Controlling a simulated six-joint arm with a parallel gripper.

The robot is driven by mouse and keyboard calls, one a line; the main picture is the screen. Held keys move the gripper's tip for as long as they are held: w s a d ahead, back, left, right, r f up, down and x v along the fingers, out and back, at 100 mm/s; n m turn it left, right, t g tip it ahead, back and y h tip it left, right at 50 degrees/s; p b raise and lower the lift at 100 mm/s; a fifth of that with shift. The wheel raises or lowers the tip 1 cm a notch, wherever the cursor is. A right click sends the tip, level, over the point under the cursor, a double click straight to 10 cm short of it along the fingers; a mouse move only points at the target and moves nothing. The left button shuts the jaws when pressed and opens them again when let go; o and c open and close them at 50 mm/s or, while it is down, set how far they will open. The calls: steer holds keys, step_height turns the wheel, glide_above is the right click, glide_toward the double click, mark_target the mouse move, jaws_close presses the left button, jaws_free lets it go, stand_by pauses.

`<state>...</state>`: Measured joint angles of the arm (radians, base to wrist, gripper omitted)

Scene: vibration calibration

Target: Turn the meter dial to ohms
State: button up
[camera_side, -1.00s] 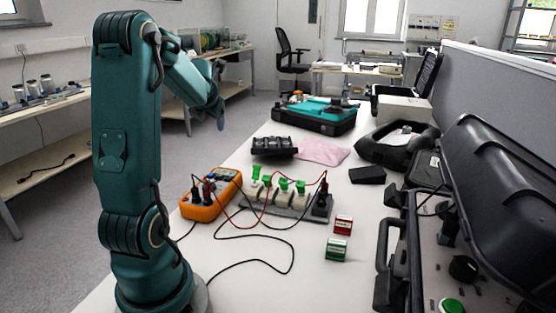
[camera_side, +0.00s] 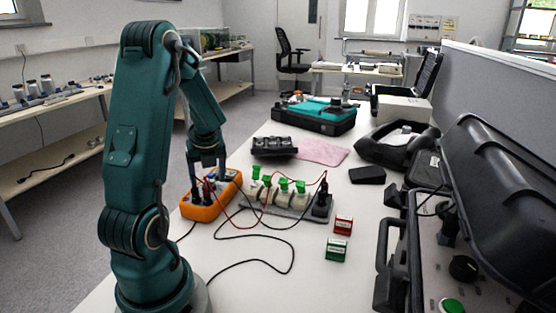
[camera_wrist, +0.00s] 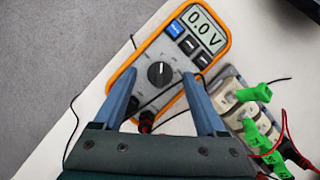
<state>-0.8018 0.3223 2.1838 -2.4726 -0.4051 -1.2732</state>
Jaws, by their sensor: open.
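The orange multimeter (camera_side: 207,201) lies on the white table, with leads plugged into its near end.
Red and black leads run from the meter to a terminal block (camera_side: 290,200) with green clips (camera_side: 283,184), just right of it. A red block (camera_side: 343,225) and a green block (camera_side: 336,249) stand nearer. An open black case (camera_side: 390,265) fills the right side.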

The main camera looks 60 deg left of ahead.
steer(key=shift+a+f, duration=0.15)
steer(key=shift+f, duration=0.25)
jaws_close()
steer(key=shift+s+m+t+h, duration=0.1)
steer(key=shift+m+t+h, duration=0.45)
steer(key=shift+m, duration=1.65)
steer(key=shift+t+y, duration=0.25)
steer(key=shift+t, duration=0.1)
jaws_free()
